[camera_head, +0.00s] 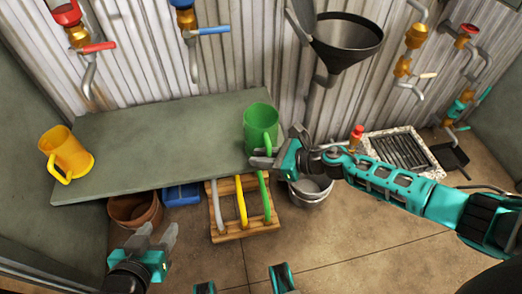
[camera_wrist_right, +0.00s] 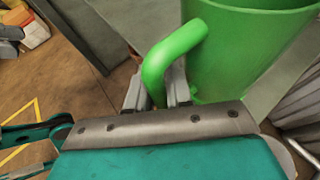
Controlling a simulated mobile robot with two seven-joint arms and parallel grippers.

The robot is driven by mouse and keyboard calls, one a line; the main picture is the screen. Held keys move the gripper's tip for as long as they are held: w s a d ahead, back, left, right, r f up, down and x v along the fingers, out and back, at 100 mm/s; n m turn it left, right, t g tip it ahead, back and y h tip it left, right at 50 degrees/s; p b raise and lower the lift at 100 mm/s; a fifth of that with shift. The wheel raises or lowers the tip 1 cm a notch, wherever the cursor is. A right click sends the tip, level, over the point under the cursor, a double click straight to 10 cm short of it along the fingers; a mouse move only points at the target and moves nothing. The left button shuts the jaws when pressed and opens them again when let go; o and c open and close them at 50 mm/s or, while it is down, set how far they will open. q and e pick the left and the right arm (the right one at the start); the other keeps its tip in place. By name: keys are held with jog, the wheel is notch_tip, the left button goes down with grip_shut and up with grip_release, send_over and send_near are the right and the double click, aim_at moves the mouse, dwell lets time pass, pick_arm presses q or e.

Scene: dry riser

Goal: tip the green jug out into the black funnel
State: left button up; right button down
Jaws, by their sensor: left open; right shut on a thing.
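The green jug (camera_head: 261,128) stands upright at the right end of the grey shelf (camera_head: 150,135). My right gripper (camera_head: 266,156) is shut on the jug's handle, low at its front; the right wrist view shows the fingers (camera_wrist_right: 157,90) on either side of the green handle (camera_wrist_right: 168,55), with the jug's body (camera_wrist_right: 240,50) just beyond. The jug's contents cannot be seen. The black funnel (camera_head: 346,40) is mounted on the corrugated wall, up and to the right of the jug. My left gripper (camera_head: 155,240) is open and empty, low in front of the shelf.
A yellow jug (camera_head: 66,153) stands at the shelf's left end. Taps with red (camera_head: 98,47) and blue (camera_head: 213,31) handles are on the wall above. Below are a wooden rack (camera_head: 232,228) with coloured bars, a metal bucket (camera_head: 311,187) and a floor grate (camera_head: 400,151).

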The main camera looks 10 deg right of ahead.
jog(key=s+p, duration=0.1)
jog(key=s, duration=0.6)
jog(key=shift+s, duration=0.2)
dwell(0.5)
jog(key=shift+a, duration=0.1)
notch_tip(320, 180, up, 7)
jog(key=p, duration=0.6)
dwell(0.5)
jog(key=shift+r, duration=0.1)
